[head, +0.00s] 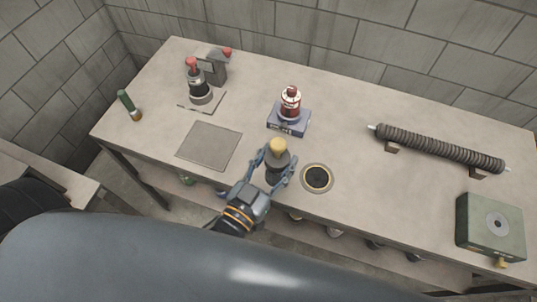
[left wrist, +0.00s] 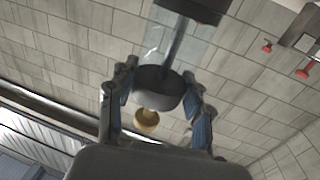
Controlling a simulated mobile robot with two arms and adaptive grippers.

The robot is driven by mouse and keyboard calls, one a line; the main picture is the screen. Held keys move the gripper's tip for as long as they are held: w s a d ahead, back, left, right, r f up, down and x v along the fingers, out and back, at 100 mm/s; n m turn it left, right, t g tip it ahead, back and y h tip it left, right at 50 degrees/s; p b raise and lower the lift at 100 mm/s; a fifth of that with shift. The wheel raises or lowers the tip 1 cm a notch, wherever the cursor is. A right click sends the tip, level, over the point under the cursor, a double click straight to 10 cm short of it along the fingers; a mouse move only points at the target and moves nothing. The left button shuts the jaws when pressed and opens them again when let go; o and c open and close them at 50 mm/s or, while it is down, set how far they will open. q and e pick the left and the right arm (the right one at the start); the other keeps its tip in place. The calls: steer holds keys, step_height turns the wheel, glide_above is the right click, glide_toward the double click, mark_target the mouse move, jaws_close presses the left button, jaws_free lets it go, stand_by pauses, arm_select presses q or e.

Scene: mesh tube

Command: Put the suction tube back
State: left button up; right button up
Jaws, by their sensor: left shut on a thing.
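My left gripper (head: 279,172) is shut on the suction tube (head: 277,160), which has a yellow knob on top and a dark grey body. In the left wrist view, the gripper's fingers (left wrist: 158,100) close around the tube's dark collar (left wrist: 158,92). A clear section (left wrist: 170,45) with a dark rod inside runs from it to a dark end. In the head view the tube looks about upright, just left of a round black opening with a brass rim (head: 317,178). The fingers hide part of its body. I cannot tell its height above the table. My right gripper is out of view.
On the table (head: 345,140) stand a red-topped device on a blue-grey base (head: 289,115), another red-knobbed device (head: 199,88), a green-handled item (head: 129,105), a square plate (head: 209,145), a ribbed tube on supports (head: 440,148) and a green box (head: 490,228). Right of the opening is clear.

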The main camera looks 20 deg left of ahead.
arm_select(q)
steer(key=w+a+f+b, duration=0.1)
steer(key=w+f+b, duration=0.1)
steer(key=f+b, duration=0.1)
steer(key=w+a+f+b, duration=0.2)
steer(key=w+f+b, duration=0.1)
steer(key=f+b, duration=0.1)
steer(key=w+a+f+b, duration=0.1)
steer(key=w+f+b, duration=0.2)
steer(key=f+b, duration=0.1)
steer(key=shift+w+a, duration=0.15)
steer(key=shift+a, duration=0.05)
steer(key=shift+r, duration=0.1)
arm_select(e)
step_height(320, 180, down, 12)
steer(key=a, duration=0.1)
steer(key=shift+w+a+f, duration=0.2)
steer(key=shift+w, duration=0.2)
arm_select(q)
steer(key=shift+f, duration=0.2)
steer(key=o, duration=1.4)
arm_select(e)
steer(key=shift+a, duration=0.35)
